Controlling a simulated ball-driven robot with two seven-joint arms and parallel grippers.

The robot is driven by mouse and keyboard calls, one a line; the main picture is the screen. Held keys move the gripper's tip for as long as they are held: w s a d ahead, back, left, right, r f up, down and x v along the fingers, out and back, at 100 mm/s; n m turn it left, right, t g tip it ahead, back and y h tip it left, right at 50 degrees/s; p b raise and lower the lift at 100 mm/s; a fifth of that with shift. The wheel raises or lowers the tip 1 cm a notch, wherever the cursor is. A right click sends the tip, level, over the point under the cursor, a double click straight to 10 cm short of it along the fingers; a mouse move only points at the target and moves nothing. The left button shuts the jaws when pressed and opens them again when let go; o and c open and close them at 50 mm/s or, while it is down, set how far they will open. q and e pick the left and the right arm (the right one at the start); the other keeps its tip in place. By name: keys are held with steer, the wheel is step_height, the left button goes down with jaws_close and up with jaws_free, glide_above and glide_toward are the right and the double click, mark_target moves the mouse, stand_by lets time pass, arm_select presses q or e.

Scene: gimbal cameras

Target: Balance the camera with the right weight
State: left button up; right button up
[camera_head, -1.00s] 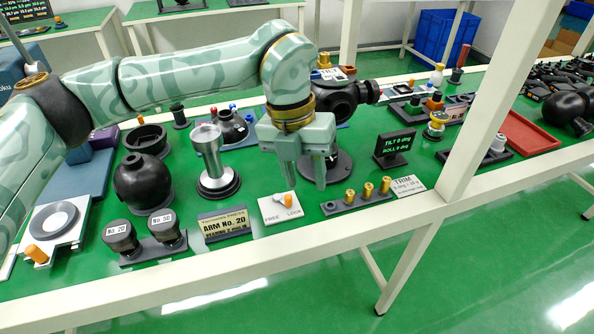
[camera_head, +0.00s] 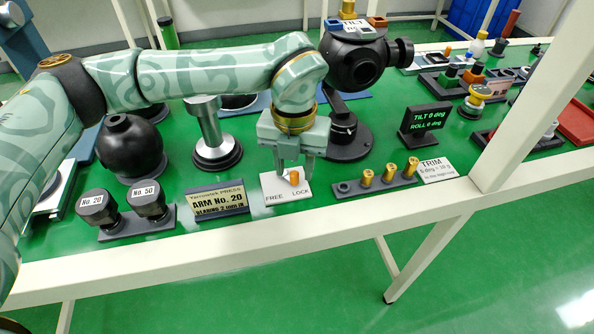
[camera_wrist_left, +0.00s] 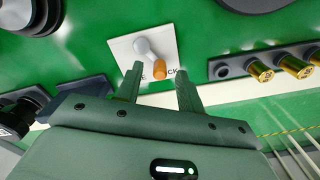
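The black camera (camera_head: 352,62) sits on its gimbal stand at the back. The display (camera_head: 425,122) reads TILT 0 deg and ROLL 0 deg. Several brass weights (camera_head: 390,173) stand in a dark rack with an empty hole at its left end. The white FREE/LOCK plate (camera_head: 272,188) carries a lever with an orange tip (camera_head: 294,177); the tip also shows in the left wrist view (camera_wrist_left: 159,72), between the two words. My left gripper (camera_head: 294,172) is open and empty, its fingers on either side of the tip; both fingers show in the wrist view (camera_wrist_left: 161,82). My right gripper is out of view.
The TRIM card (camera_head: 437,170) lies right of the rack. A sign reading ARM No. 20 (camera_head: 218,203) stands left of the plate, beside two black knobs labelled No. 20 (camera_head: 97,205) and No. 50 (camera_head: 148,198). A silver post (camera_head: 212,135) and a black ball (camera_head: 128,147) stand behind. A white table post rises at right.

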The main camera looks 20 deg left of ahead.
arm_select(q)
steer(key=shift+f, duration=0.6)
jaws_close()
steer(key=shift+s+r, duration=0.1)
